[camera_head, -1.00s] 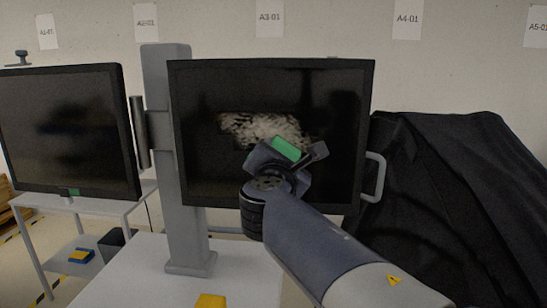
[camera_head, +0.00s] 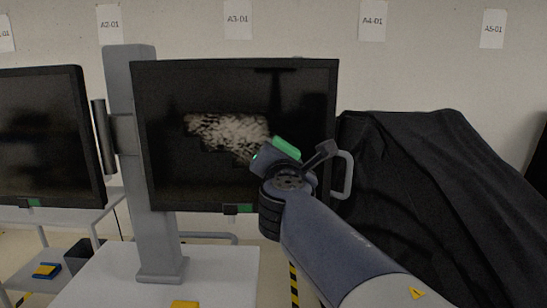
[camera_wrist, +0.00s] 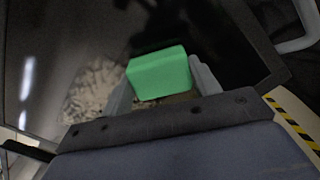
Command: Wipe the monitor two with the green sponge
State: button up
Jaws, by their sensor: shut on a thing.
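My gripper (camera_wrist: 160,80) is shut on the green sponge (camera_wrist: 158,68), with a finger on each side of it. In the head view the sponge (camera_head: 286,147) is in front of the right half of the nearer monitor (camera_head: 240,80). A pale, speckled smudge (camera_head: 228,132) covers the middle of that dark screen, left of the sponge. The smudge also shows in the wrist view (camera_wrist: 95,88), left of the sponge. I cannot tell whether the sponge touches the screen. The label under this monitor is too small to read.
A second monitor (camera_head: 45,140) stands at the left. A grey post (camera_head: 150,210) rises beside the nearer monitor from a white cart top (camera_head: 215,275). A black-covered shape (camera_head: 425,190) fills the right. A grey handle (camera_head: 346,175) sticks out at the nearer monitor's right side.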

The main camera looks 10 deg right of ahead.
aim_at(252, 131)
jog(key=shift+d+r+p, duration=0.15)
jog(key=shift+r+p, duration=0.9)
jog(key=shift+r, duration=0.15)
jog(key=a, duration=0.3)
jog(key=shift+w+a+f+b, duration=0.15)
jog(key=shift+w+a+b, duration=0.1)
jog(key=shift+a+b, duration=0.1)
jog(key=shift+a, duration=0.1)
